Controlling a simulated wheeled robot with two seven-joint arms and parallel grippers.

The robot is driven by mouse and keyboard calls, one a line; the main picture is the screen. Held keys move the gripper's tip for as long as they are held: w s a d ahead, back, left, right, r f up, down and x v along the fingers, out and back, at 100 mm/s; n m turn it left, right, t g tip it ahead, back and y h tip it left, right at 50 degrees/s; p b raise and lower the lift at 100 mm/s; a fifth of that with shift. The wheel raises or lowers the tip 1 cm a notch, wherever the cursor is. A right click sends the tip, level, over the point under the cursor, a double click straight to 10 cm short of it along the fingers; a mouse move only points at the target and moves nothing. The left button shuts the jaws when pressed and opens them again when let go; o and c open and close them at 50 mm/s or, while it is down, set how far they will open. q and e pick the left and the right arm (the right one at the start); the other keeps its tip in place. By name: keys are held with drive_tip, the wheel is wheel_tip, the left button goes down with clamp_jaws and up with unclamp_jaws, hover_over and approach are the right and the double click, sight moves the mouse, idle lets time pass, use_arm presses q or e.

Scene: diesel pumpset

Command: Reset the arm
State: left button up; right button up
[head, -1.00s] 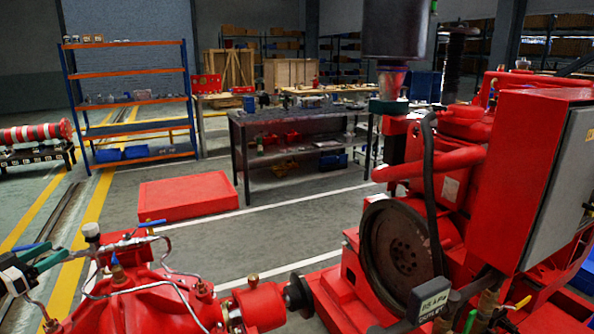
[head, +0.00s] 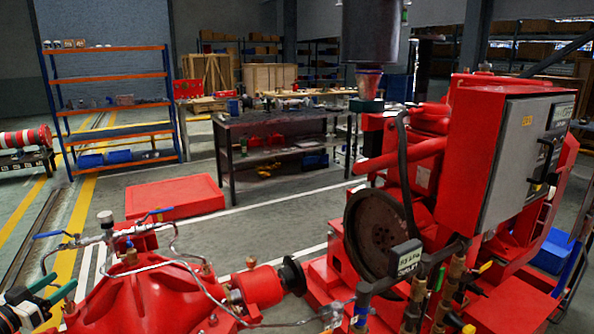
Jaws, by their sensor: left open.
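My left gripper (head: 66,278) is at the lower left edge of the head view. Its two green fingers are apart and nothing shows between them. It is in front of and left of the red pump casing (head: 135,295), close to its pipes in the picture; I cannot tell the exact gap. My right gripper is not in view.
The red diesel engine (head: 385,225) with its dark flywheel (head: 375,235) and a control cabinet (head: 520,150) fill the right. A blue-handled valve (head: 50,235) and thin pipes stand over the pump. A low red box (head: 175,196), workbench (head: 225,150) and shelf (head: 110,78) stand behind on open floor.

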use_arm(q)
drive_tip(key=s+d+f+n+g+y, duration=0.15)
drive_tip(key=s+d+f, duration=0.35)
drive_tip(key=d+f, duration=0.55)
drive_tip(key=s+d+f+n+g+y, duration=0.1)
drive_tip(key=s+d+f+g+y, duration=0.2)
drive_tip(key=s+d+f, duration=0.7)
drive_tip(key=s+d+r+m+g, duration=0.15)
drive_tip(key=s+d+g, duration=0.25)
drive_tip(key=s+d, duration=0.5)
drive_tip(key=s+d+r+g, duration=0.2)
drive_tip(key=s+d+g, duration=0.3)
drive_tip(key=s, duration=0.7)
wheel_tip(320, 180, down, 23)
drive_tip(key=s+g+p, duration=0.1)
drive_tip(key=s+a+f+g+p, duration=0.1)
drive_tip(key=s+a+f, duration=0.1)
drive_tip(key=s+f, duration=1.4)
drive_tip(key=shift+s+a+f+p, duration=0.2)
drive_tip(key=shift+s+f+p, duration=0.2)
drive_tip(key=shift+s, duration=0.2)
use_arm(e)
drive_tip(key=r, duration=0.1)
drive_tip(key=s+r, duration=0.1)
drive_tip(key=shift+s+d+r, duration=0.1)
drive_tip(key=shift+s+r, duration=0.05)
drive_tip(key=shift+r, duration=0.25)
